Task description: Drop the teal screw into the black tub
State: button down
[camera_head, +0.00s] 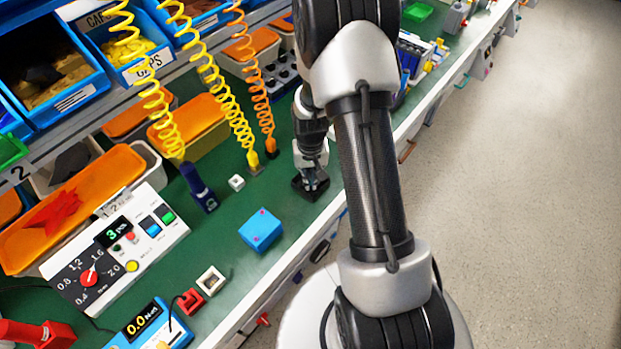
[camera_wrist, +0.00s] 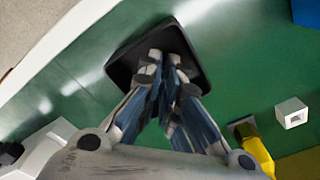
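The black tub (camera_wrist: 124,68) is a small, dark, square tray on the green bench top. In the wrist view it lies under my fingertips. In the head view the tub (camera_head: 298,187) sits near the bench's front edge. My gripper (camera_wrist: 165,62) points down over the tub, with its fingertips close together and only a narrow gap between them. It also shows in the head view (camera_head: 312,176), right at the tub. I cannot make out the teal screw in either view. The fingers hide much of the tub's inside, and whether anything is pinched between the tips is unclear.
A blue box (camera_head: 260,231), a small white square piece (camera_head: 236,182) and a dark blue tool (camera_head: 199,188) are on the bench to the left. Coiled hoses hang behind, near the orange-lidded bins (camera_head: 190,122). A control panel (camera_head: 115,250) stands at front left.

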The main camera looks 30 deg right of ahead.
jog(key=shift+f, duration=0.15)
jog(key=c, duration=1.8)
grip_release()
jog(key=s+a+r+n+t+p, duration=0.1)
jog(key=a+r+p, duration=0.1)
jog(key=r, duration=1)
jog(key=s+a+r+p, duration=0.1)
jog(key=a+r+p, duration=0.1)
jog(key=r, duration=0.9)
jog(key=s+a+r+n+t, duration=0.1)
jog(key=s+a+r+n, duration=0.1)
jog(key=s+a+r, duration=0.2)
jog(key=s+a+r+n+t, duration=0.2)
jog(key=s+a+r, duration=0.2)
jog(key=s+r, duration=0.6)
jog(key=s, duration=0.3)
jog(key=shift+s+a+r, duration=0.2)
jog(key=shift+s+r, duration=0.1)
jog(key=shift+s, duration=0.05)
